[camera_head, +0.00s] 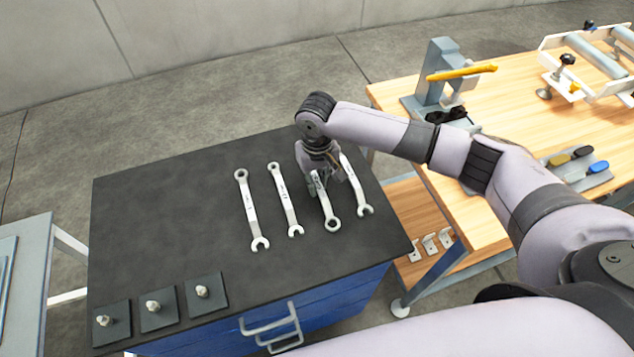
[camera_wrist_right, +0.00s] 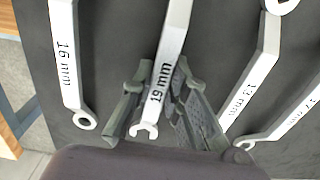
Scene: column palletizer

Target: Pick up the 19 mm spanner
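The 19 mm spanner (camera_wrist_right: 160,85) is a silver spanner with its size printed on the shaft. In the wrist view its open-jaw end points toward the camera. In the head view it is third from the left (camera_head: 331,214), with its ring end at the front and its back part hidden by my gripper. My right gripper (camera_wrist_right: 165,72) is over it. Any lift off the dark cabinet top (camera_head: 160,230) cannot be told. My left gripper is not in view.
The 16 mm spanner (camera_wrist_right: 66,60) lies close beside the gripper, at right in the head view (camera_head: 357,188). Two more spanners (camera_head: 285,200) (camera_head: 250,210) lie to the left. Square plates with pegs (camera_head: 205,291) stand at the front left. A wooden bench (camera_head: 520,100) is at right.

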